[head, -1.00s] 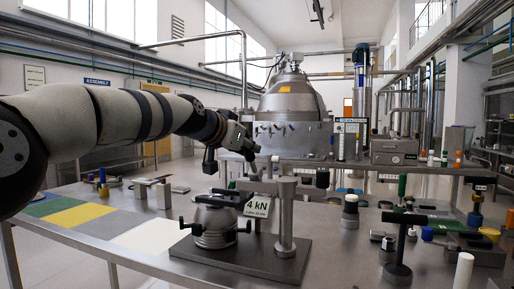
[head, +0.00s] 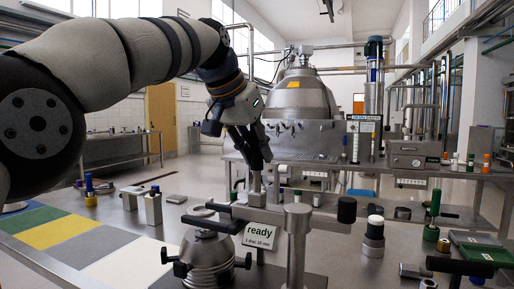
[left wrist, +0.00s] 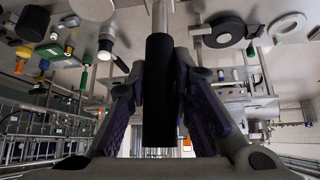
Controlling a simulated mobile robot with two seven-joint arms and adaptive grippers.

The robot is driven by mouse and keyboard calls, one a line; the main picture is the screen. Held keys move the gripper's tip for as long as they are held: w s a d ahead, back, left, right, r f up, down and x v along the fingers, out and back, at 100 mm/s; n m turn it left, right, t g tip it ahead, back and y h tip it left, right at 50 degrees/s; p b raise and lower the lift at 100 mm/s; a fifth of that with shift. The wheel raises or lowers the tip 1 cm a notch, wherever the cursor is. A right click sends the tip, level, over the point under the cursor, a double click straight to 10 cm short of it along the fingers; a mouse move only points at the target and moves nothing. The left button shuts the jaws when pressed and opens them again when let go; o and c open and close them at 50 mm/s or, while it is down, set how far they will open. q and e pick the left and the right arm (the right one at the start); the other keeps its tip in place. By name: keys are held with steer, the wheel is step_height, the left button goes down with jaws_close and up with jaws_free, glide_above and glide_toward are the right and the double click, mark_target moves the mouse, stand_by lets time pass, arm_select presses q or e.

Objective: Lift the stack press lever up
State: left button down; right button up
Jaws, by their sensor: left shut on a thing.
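The stack press stands at the front centre in the head view, with a grey post (head: 297,245) beside a ribbed metal disc stack (head: 206,262) under a black clamp bar. A small sign (head: 259,236) on it reads "ready". The press lever (head: 256,184) rises steeply from the cross arm into my left gripper (head: 258,158). In the left wrist view, the lever's black grip (left wrist: 158,95) lies between the two fingers of my left gripper (left wrist: 160,110), which is shut on it. The fingers hide most of the grip in the head view. My right gripper is not in view.
Coloured mats (head: 62,232) cover the left of the table. A separator machine (head: 300,95) stands behind. Air above the press is open.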

arm_select(q)
steer(key=shift+f, duration=0.15)
steer(key=c, duration=1.4)
jaws_free()
steer(key=shift+s+a+r, duration=0.1)
steer(key=shift+s+r, duration=0.1)
steer(key=shift+r, duration=0.2)
steer(key=v, duration=1.1)
steer(key=shift+a, duration=0.1)
